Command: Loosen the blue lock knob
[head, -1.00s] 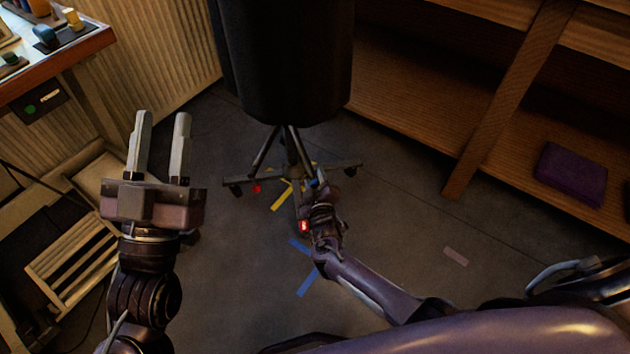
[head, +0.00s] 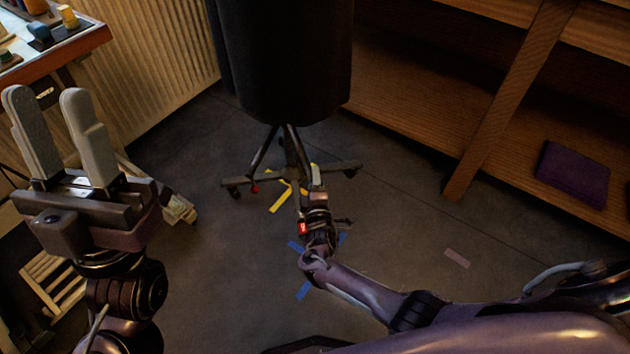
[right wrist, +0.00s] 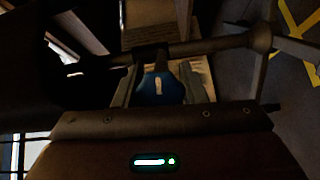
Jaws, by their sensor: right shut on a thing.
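The blue lock knob (right wrist: 160,90) shows in the right wrist view, with a white mark on its face. It sits against a dark stand tube (right wrist: 185,49). My right gripper (right wrist: 158,76) is shut on the knob, one finger on each side. In the head view my right gripper (head: 316,176) is low beside the stand and hides the knob. The black dress form (head: 285,60) stands upright above a wheeled base (head: 235,182). My left gripper (head: 47,98) is open and empty at the left, away from the form.
Wooden shelving (head: 420,110) fills the right side, with a purple folded item (head: 573,175) on its low shelf. A table (head: 70,45) with small objects is at the upper left. Blue and yellow tape (head: 281,197) marks the floor.

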